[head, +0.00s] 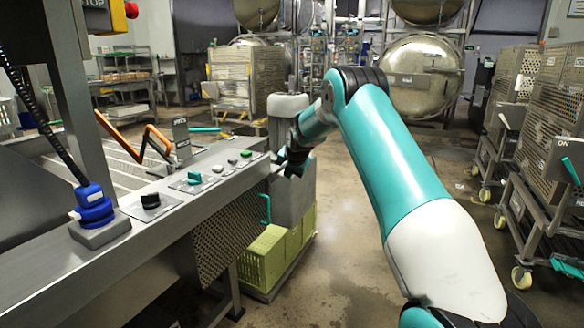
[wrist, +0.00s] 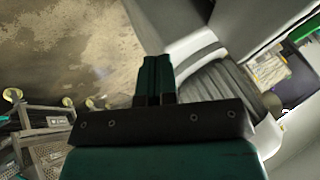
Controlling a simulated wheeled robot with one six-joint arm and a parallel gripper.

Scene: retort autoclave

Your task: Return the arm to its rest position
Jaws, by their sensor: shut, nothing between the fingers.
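My gripper (head: 286,165) hangs in the air at the end of my teal and white arm, near the right end of the control panel in the head view. In the wrist view its two dark teal fingers (wrist: 155,72) stand side by side, pressed together with nothing between them. My arm rises from the lower right, bends at a high elbow and slopes down left to the gripper. In the head view the fingertips are small and partly hidden by the wrist.
The steel control panel (head: 205,165) with knobs and buttons runs along the left. Yellow-green crates (head: 265,262) stand below the gripper, by a grey column-like object (head: 292,205). Steel trolleys (head: 550,120) line the right. Round retort vessels (head: 422,75) stand behind. The floor (head: 325,270) between is open.

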